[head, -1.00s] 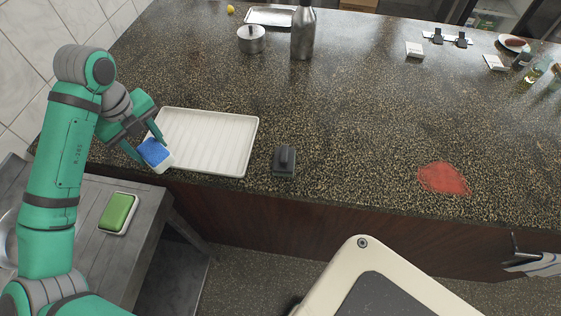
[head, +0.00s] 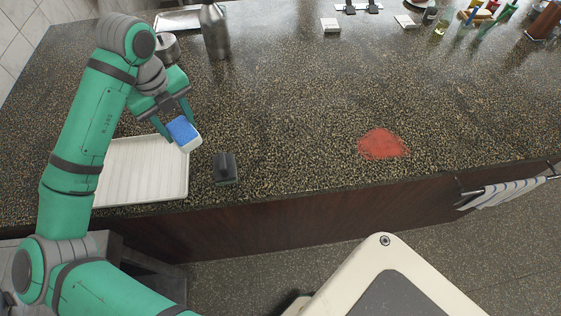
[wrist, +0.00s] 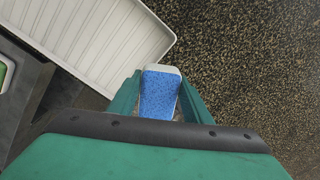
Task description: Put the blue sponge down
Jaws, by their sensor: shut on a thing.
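The blue sponge (head: 183,131) has a blue top and a white underside. My gripper (head: 180,128) is shut on it and holds it tilted, over the right end of the white tray in the head view. In the wrist view the sponge (wrist: 160,95) sits between the two green fingers (wrist: 159,98). The ribbed white tray (head: 145,185) lies empty on the speckled counter, partly hidden by my arm; it also shows at the upper left of the wrist view (wrist: 100,40).
A red patch (head: 381,143) lies on the counter (head: 300,110). A steel bottle (head: 214,32) and a pot (head: 166,47) stand behind my gripper. A striped towel (head: 508,192) hangs at the right. The counter's middle is clear.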

